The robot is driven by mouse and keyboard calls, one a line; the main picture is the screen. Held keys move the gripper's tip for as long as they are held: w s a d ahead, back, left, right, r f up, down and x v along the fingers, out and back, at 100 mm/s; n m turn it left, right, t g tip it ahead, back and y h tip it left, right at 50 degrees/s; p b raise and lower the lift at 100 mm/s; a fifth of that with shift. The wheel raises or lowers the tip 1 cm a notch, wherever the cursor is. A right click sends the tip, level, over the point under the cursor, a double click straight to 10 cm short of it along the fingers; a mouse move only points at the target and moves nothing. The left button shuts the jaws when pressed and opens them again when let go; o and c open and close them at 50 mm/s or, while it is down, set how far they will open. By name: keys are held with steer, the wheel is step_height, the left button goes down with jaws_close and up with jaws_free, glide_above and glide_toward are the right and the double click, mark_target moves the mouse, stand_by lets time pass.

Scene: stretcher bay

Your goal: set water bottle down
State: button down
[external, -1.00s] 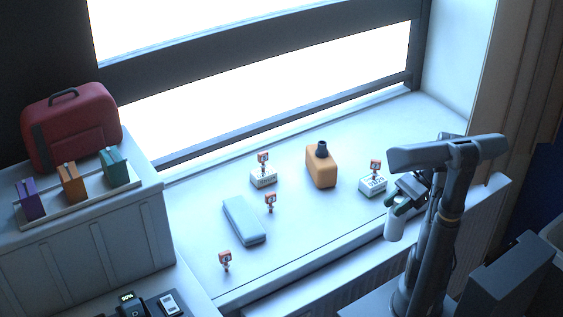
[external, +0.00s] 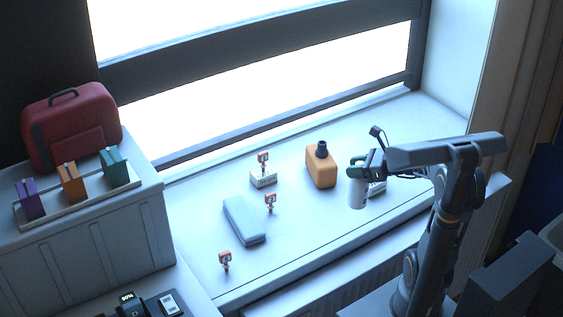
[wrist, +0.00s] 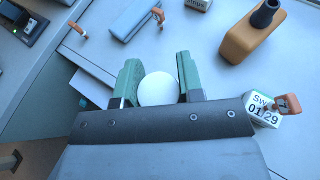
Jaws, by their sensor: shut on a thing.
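The water bottle (external: 357,195) is a white cylinder held upright in my gripper (external: 366,165). The external view shows it over the right part of the window ledge (external: 305,235); I cannot tell whether its base touches the ledge. In the wrist view, the bottle's round white top (wrist: 158,90) sits between the two green fingers of my gripper (wrist: 159,82), which is shut on it. The bottle's lower part is hidden in the wrist view.
An orange bottle with a dark cap (external: 321,168) stands left of my gripper. A labelled white box (external: 377,188) is partly hidden behind the gripper. A pale blue case (external: 244,219), small orange-topped tags (external: 225,259) and another box (external: 263,179) are further left. The front ledge between is clear.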

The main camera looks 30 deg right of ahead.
steer(key=w+f, duration=0.9)
steer(key=f, duration=0.1)
steer(key=shift+d+f+b, duration=0.3)
steer(key=shift+d+f, duration=0.05)
steer(key=shift+d, duration=0.05)
steer(key=shift+f, duration=0.15)
steer(key=c, duration=0.7)
jaws_free()
steer(key=shift+s, duration=0.1)
steer(key=shift+c, duration=0.2)
